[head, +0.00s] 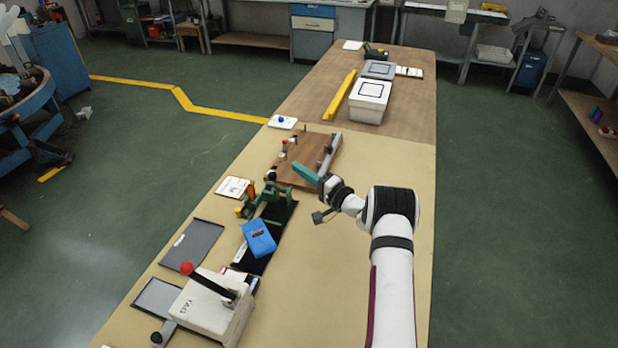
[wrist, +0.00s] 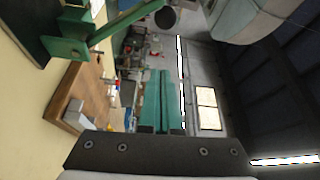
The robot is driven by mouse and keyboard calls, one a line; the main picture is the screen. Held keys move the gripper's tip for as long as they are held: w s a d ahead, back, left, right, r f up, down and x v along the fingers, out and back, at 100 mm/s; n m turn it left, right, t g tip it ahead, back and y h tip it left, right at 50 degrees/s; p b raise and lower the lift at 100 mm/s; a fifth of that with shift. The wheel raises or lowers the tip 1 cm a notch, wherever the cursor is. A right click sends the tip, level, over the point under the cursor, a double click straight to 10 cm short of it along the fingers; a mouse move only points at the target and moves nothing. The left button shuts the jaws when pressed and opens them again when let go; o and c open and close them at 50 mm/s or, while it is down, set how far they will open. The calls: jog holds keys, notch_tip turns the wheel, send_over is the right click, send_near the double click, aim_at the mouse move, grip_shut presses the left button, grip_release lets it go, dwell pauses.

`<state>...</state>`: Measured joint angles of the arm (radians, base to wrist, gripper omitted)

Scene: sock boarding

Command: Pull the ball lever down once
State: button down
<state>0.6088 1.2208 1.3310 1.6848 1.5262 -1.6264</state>
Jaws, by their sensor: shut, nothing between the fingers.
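A white box-shaped machine (head: 212,305) stands at the near left of the table in the head view. A black lever (head: 215,283) rises from its top and ends in a red ball (head: 187,268); the lever leans up and to the left. My gripper (head: 298,166) has teal fingers, shut and empty, above the table near the right edge of the wooden board. It is well beyond the lever, farther up the table. In the wrist view the teal fingers (wrist: 159,75) lie side by side; I do not make out the white machine there.
A green tool (head: 275,193) stands between the white machine and the wooden board (head: 300,172); it also shows in the wrist view (wrist: 66,47).

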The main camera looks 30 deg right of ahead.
aim_at(276, 185)
jog(key=a, duration=0.2)
jog(key=w+a, duration=0.1)
jog(key=a, duration=0.1)
jog(key=shift+a+f, duration=0.1)
jog(key=shift+a, duration=0.1)
